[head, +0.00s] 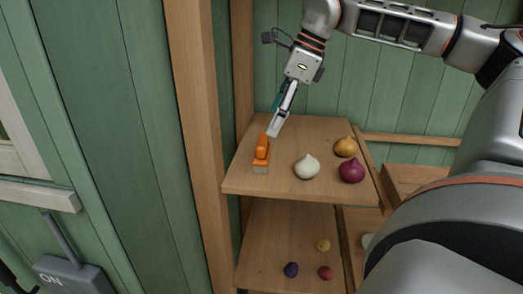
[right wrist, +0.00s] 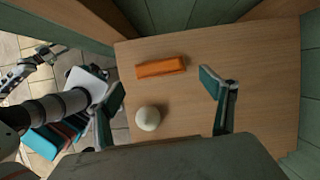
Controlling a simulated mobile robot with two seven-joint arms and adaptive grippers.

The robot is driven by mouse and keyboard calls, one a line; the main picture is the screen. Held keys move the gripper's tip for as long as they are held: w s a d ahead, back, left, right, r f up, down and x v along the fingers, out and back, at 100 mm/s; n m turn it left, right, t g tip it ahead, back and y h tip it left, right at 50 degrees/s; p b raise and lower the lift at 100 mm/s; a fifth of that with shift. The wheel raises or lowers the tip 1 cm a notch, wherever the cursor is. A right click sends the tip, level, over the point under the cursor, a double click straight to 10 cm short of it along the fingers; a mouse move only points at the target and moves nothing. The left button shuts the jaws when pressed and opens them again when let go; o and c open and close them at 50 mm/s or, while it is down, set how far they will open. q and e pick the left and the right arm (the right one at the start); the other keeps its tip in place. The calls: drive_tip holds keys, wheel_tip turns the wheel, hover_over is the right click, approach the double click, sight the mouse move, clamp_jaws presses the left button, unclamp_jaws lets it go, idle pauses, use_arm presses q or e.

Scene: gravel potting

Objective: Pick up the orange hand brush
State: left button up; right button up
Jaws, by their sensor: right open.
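The orange hand brush (head: 262,150) lies near the left edge of the upper wooden shelf board, its pale bristle end toward the front. In the right wrist view the brush (right wrist: 161,67) lies crosswise, beyond the fingertips and roughly between their lines. My right gripper (head: 275,130) points down just behind and above the brush in the head view. Its two teal-padded fingers (right wrist: 163,88) are spread apart with nothing between them, and I see no contact with the brush.
On the same board (head: 240,185) sit a white onion (head: 307,167), a yellow onion (head: 346,147) and a purple onion (head: 351,171). Small bulbs (head: 291,269) lie on the lower shelf. A wooden post (head: 195,130) stands left of the shelf.

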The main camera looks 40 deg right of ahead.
sight(263, 139)
drive_tip(key=shift+a+x, duration=0.15)
drive_tip(key=shift+x, duration=1.6)
drive_tip(key=shift+a+x, duration=0.15)
drive_tip(key=shift+x, duration=1.65)
drive_tip(key=shift+r, duration=0.1)
drive_tip(key=c, duration=1.2)
